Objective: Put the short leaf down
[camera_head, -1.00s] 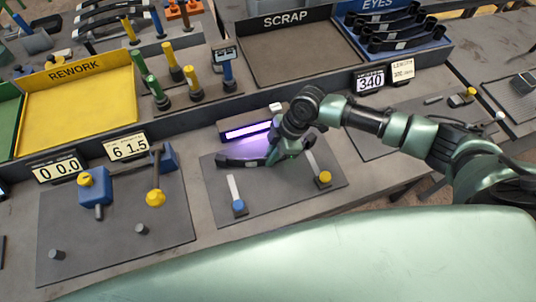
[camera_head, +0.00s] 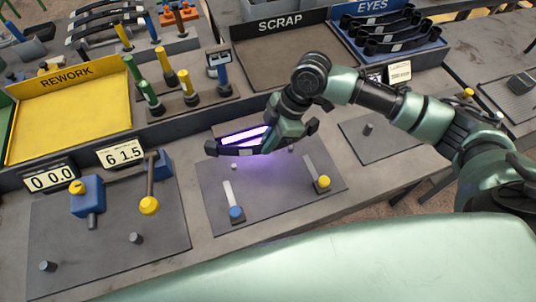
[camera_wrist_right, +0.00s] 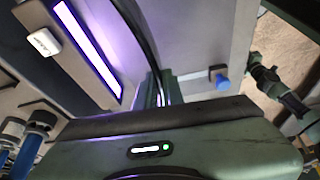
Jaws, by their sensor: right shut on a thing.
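The short leaf (camera_head: 234,151) is a dark, gently curved strip with a pale label. My right gripper (camera_head: 280,138) is shut on it and holds it up over the back of the grey fixture plate (camera_head: 262,198), in front of the lit purple lamp bar (camera_head: 243,136). In the right wrist view the leaf (camera_wrist_right: 137,32) runs up from the jaws (camera_wrist_right: 157,92), beside the lamp bar (camera_wrist_right: 86,45). The fingertips are largely hidden in the head view. My left gripper is not in view.
The plate bears a blue-ended lever (camera_head: 235,213) and a yellow-ended lever (camera_head: 323,182). Behind stand the yellow REWORK tray (camera_head: 70,125), the empty SCRAP tray (camera_head: 285,60) and the blue EYES tray (camera_head: 432,52) with several dark leaves. A grey plate (camera_head: 375,148) at right has clear room.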

